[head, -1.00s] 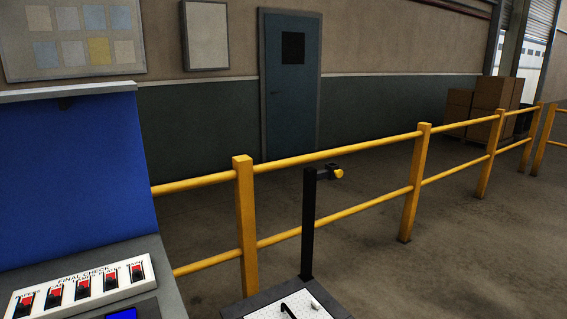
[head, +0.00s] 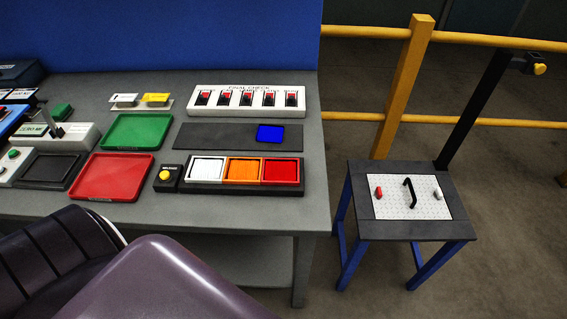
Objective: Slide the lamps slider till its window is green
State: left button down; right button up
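The white FINAL CHECK panel (head: 246,111) lies at the back right of the bench in the head view. It carries a row of several dark slider slots, each with a small red patch at its upper part; no green shows on it. The labels above the slots are too small to read, so I cannot tell which slider is the lamps one. Neither gripper is in view. Dark purple-grey links of my arm fill the lower left corner, well in front of the panel.
On the grey bench (head: 220,218) are a green tray (head: 136,132), a red tray (head: 112,178), a dark strip with a blue block (head: 270,133), and a holder with white, orange and red squares (head: 244,171). A small stand (head: 360,228) and yellow railing (head: 400,75) are right.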

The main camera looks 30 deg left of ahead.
aim_at(246, 101)
jog(key=u, duration=1.35)
jog(key=i+u, duration=0.25)
jog(key=i+j, duration=0.05)
jog(key=i, duration=0.05)
